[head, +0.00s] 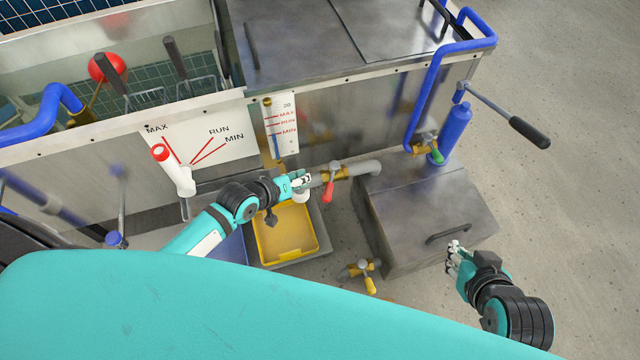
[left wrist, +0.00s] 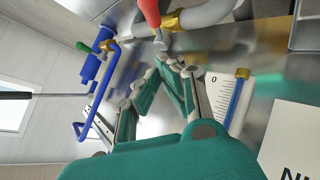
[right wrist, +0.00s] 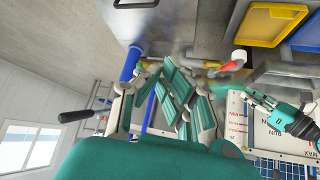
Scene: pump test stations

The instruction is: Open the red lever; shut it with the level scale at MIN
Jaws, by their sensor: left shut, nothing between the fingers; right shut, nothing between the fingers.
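The red lever (head: 328,191) hangs from a brass valve on the grey pipe low on the tank front; it points down. It also shows at the top of the left wrist view (left wrist: 150,12). The level scale (head: 281,140) is a white plate with MAX, RUN and MIN marks. A blue column beside it appears to end near MIN, but the exact level is too small to read. My left gripper (head: 303,181) is shut and empty just left of the red lever, apparently apart from it. My right gripper (head: 454,250) is shut and empty over the floor at the right.
A yellow tray (head: 288,262) sits below the pipe. A grey metal box (head: 425,215) with a handle stands to its right. A green-handled valve (head: 436,154) is by the blue cylinder (head: 455,130). A yellow-handled valve (head: 368,284) is near the floor. Open floor lies right.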

